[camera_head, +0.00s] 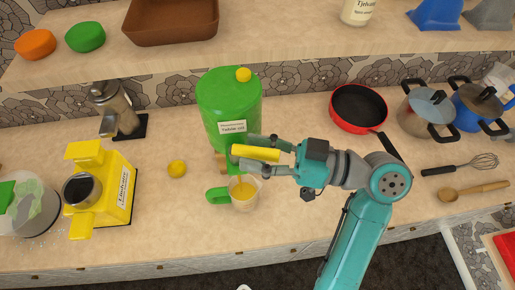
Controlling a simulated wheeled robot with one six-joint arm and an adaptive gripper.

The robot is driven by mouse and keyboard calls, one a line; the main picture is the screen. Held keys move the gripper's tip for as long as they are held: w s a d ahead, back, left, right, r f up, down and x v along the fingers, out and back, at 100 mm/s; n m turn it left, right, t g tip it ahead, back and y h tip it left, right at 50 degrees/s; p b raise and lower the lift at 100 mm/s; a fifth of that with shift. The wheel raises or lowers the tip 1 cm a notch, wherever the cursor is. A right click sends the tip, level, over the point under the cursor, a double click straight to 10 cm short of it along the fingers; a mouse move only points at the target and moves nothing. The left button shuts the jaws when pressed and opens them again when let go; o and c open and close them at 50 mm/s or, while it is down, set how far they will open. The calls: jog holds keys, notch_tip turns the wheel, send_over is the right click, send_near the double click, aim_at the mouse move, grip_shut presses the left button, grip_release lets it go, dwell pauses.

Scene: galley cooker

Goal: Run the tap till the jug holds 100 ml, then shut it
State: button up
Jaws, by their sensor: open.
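A green drum (229,96) labelled "Table oil" stands on the counter, with a yellow knob on its lid. A clear jug (246,202) with a green handle stands below the tap, with yellow liquid inside; the level against any marks is too small to read. My gripper (258,154) is open, its two fingers on either side of the yellow lever. Whether they touch it is unclear. Any stream from the tap is not clearly visible.
A red pan (358,107), pots (425,110), a whisk (465,165) and a wooden spoon (470,191) lie right. A shelf (290,45) runs behind. The counter front left of the jug is fairly clear.

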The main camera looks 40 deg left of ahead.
grip_shut()
jog(key=shift+w+a+n+g+h, duration=0.2)
jog(key=shift+n+g+h, duration=0.55)
jog(key=shift+g, duration=0.2)
jog(key=shift+w+a+n+g+h, duration=0.2)
jog(key=shift+n+g+h, duration=0.5)
jog(key=shift+g, duration=0.25)
grip_release()
jog(key=shift+d, duration=0.1)
jog(key=v, duration=1.2)
